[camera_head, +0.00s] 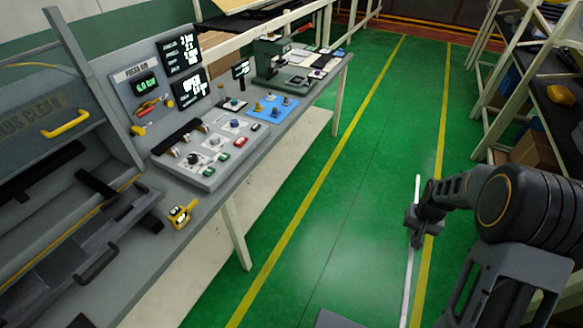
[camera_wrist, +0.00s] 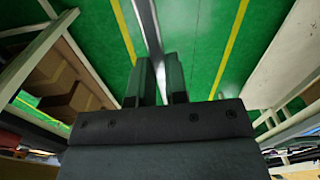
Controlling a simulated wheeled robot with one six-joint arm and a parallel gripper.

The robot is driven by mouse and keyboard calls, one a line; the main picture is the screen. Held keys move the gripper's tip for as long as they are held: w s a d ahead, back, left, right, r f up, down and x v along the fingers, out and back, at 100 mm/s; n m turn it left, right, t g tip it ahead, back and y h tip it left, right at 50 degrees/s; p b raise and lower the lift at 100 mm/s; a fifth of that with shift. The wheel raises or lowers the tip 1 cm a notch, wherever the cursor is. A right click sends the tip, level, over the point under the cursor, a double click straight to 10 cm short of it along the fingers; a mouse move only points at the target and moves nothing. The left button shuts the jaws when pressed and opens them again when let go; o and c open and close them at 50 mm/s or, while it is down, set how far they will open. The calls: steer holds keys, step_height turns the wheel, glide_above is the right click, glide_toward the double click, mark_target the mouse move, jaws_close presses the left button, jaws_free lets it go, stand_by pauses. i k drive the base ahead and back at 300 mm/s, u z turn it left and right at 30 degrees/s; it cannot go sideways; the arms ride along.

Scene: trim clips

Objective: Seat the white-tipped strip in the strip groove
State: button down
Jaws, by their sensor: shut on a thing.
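A long, thin, pale strip (camera_head: 408,275) hangs out over the green aisle in the head view, running almost upright in the picture. My gripper (camera_head: 416,218) is shut on it near its upper end. Its lower end leaves the bottom of the picture. I cannot make out its white tip for sure. In the wrist view the strip (camera_wrist: 149,25) runs away from between the two dark fingers of my gripper (camera_wrist: 158,75). A long dark fixture (camera_head: 75,255) with lengthwise channels lies on the bench at left, far from my gripper. I cannot tell which channel is the strip groove.
The grey bench (camera_head: 165,245) runs along the left, with a yellow tool (camera_head: 181,214), a control panel (camera_head: 210,150), a blue tray (camera_head: 272,108) and a green press (camera_head: 272,62). A rack (camera_head: 500,90) with boxes stands at right. The green floor (camera_head: 340,190) between is clear.

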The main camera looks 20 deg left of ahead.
mark_target(71, 261)
steer(key=u, duration=3.25)
steer(key=i, duration=1.5)
